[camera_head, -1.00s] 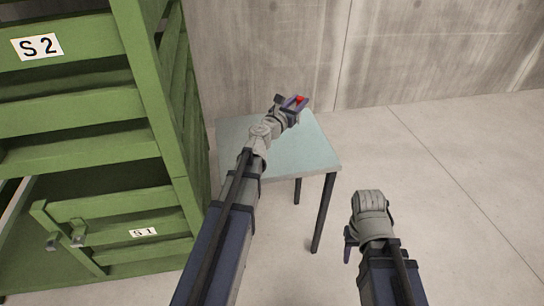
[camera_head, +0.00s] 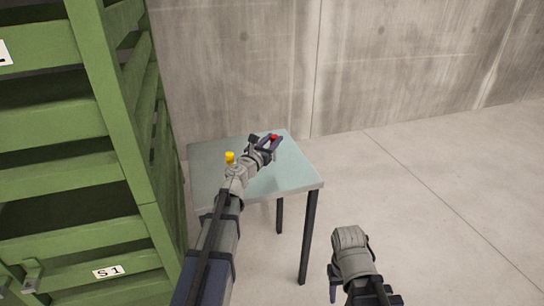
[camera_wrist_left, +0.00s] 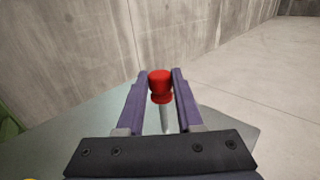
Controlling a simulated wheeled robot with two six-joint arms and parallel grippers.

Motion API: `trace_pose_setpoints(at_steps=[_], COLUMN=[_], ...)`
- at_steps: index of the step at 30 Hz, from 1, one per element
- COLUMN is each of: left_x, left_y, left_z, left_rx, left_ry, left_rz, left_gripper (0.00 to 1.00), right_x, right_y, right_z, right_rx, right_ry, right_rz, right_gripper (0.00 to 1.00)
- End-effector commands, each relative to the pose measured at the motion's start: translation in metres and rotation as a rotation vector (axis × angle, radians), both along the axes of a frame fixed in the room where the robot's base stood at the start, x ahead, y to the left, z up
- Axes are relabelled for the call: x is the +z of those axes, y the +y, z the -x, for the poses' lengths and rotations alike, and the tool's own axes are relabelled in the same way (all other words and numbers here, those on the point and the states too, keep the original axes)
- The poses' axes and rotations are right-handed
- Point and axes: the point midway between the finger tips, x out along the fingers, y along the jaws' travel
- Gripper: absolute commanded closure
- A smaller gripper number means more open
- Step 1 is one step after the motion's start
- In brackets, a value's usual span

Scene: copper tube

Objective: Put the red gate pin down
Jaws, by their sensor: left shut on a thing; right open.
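The red gate pin (camera_head: 274,137) has a red knob and a pale metal shank. In the left wrist view the pin (camera_wrist_left: 160,84) sits between the two purple fingers, its shank pointing down. My left gripper (camera_head: 270,143) is shut on it, over the far right part of the small pale table (camera_head: 297,177). I cannot tell whether the shank tip touches the tabletop. My right gripper (camera_head: 333,285) is low in front of the table, away from the pin, and its fingers are partly hidden.
A yellow object (camera_head: 230,157) stands on the table beside my left wrist. A green slatted rack (camera_head: 120,180) with an S1 label stands close at the table's left. A concrete wall (camera_head: 240,70) is behind. The floor to the right is clear.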

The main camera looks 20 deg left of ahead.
Motion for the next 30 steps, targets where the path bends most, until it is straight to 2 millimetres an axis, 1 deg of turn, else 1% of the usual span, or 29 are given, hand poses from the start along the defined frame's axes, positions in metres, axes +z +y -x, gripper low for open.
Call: trace_pose_setpoints(at_steps=[2,5,10,13,21,26,27,30], left_x=[0.0,-0.007,-0.028,-0.038,-0.036,-0.041,-0.039,-0.039], left_y=[0.0,0.0,0.0,0.0,0.0,0.0,0.0,0.0], left_z=[0.0,0.0,0.0,0.0,0.0,0.0,0.0,0.0], left_rx=[0.0,0.0,0.0,0.0,0.0,0.0,0.0,0.0], left_ry=[0.0,0.0,0.0,0.0,0.0,0.0,0.0,0.0], left_rz=[0.0,0.0,0.0,0.0,0.0,0.0,0.0,0.0], left_gripper=[1.0,1.0,1.0,1.0,1.0,1.0,0.61,0.5], right_x=[0.0,-0.007,-0.028,-0.038,-0.036,-0.04,-0.039,-0.039], right_y=[0.0,0.0,0.0,-0.001,-0.001,-0.001,-0.001,-0.001], right_z=[0.0,0.0,0.0,0.0,0.0,0.0,0.0,0.0], right_rx=[0.0,0.0,0.001,0.001,0.001,0.001,0.001,0.001], right_ry=[0.0,0.0,-0.001,-0.001,-0.002,-0.002,-0.002,-0.002], right_rz=[0.0,0.0,0.002,0.004,0.005,0.006,0.006,0.006], right_gripper=[0.5,0.5,0.5,0.5,0.5,0.5,0.5,0.5])
